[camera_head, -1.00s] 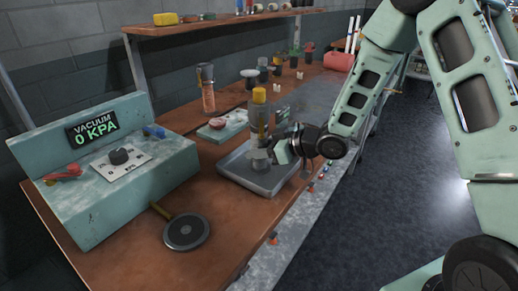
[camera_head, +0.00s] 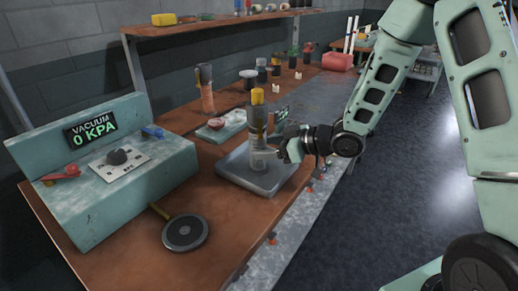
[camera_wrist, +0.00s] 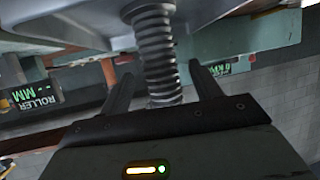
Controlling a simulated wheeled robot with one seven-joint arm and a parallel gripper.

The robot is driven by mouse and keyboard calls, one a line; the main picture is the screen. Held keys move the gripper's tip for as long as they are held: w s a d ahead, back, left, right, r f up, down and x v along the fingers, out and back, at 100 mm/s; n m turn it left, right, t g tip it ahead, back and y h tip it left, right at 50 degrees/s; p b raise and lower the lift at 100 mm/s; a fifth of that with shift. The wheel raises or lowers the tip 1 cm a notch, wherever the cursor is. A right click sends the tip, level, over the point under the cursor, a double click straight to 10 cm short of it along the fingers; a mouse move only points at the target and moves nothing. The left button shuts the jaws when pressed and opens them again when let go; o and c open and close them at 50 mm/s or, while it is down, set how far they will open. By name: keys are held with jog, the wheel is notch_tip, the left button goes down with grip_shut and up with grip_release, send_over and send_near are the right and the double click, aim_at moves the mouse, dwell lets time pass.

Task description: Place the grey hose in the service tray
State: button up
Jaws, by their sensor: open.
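A grey ribbed hose (camera_wrist: 156,50) stands between the two fingers of my gripper (camera_wrist: 160,92) in the wrist view. The fingers are apart, with gaps visible on both sides of the hose. In the head view, my gripper (camera_head: 284,150) is at the right side of an upright grey, translucent-looking piece (camera_head: 262,160), which appears to be the hose. This piece stands over the shallow grey service tray (camera_head: 238,180).
A yellow-topped item (camera_head: 257,97) shows directly above the hose. A vacuum console (camera_head: 120,165) and a round black disc (camera_head: 185,232) are to the left. Several bottles line the bench; the floor at right is open.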

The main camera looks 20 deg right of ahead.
jog(key=v, duration=0.8)
jog(key=s+a+g+h, duration=0.1)
jog(key=a+h, duration=0.1)
jog(key=s+a+h, duration=0.2)
jog(key=a, duration=0.1)
jog(key=s+a+m+g+h, duration=0.1)
jog(key=s+a+h, duration=0.1)
jog(key=a, duration=0.1)
jog(key=shift+a+r+g, duration=0.25)
jog(key=shift+g, duration=0.05)
jog(key=s+a+r+g+h, duration=0.1)
jog(key=s+a+g, duration=0.1)
jog(key=s, duration=0.9)
jog(key=s+a+r+g+h, duration=0.1)
jog(key=s+a+g+h, duration=0.1)
jog(key=s, duration=0.9)
jog(key=a+g, duration=0.1)
jog(key=g, duration=0.1)
jog(key=shift+a+m+g, duration=0.3)
jog(key=shift+m, duration=0.1)
notch_tip(320, 180, up, 2)
jog(key=shift+p, duration=1.1)
